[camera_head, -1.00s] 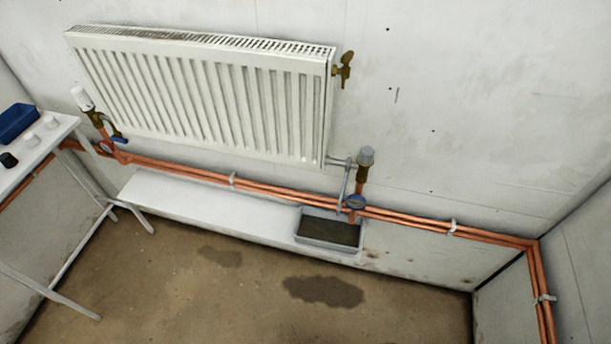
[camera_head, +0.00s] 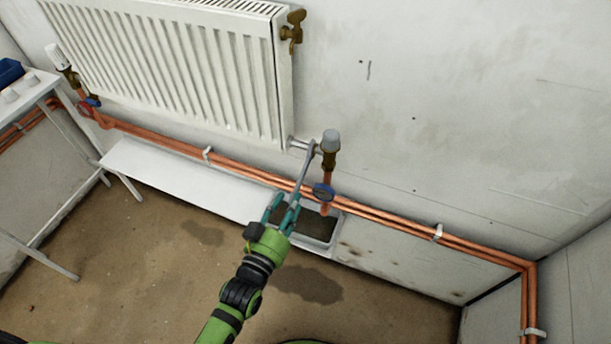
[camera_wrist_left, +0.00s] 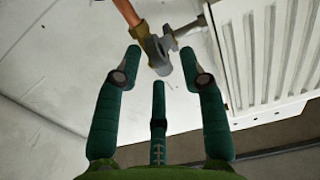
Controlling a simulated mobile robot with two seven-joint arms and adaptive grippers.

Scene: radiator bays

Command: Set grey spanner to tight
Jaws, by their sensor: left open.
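The grey spanner (camera_head: 303,172) slants down from the fitting beside the grey-capped valve (camera_head: 330,150) at the radiator's lower right corner. Its lower end is near my gripper's fingertips. My left gripper (camera_head: 284,207), green with teal fingers, is open just below and in front of that end. I cannot tell whether a finger touches it. In the left wrist view, the open fingers (camera_wrist_left: 160,72) spread below the brass valve body (camera_wrist_left: 147,38), and a grey metal piece, seemingly the spanner seen end-on (camera_wrist_left: 159,62), lies between the tips. My right gripper does not show.
The white radiator (camera_head: 180,75) hangs on the wall above copper pipes (camera_head: 400,225). A grey tray (camera_head: 322,243) with dark contents lies below. A white table (camera_head: 30,98) stands at the left.

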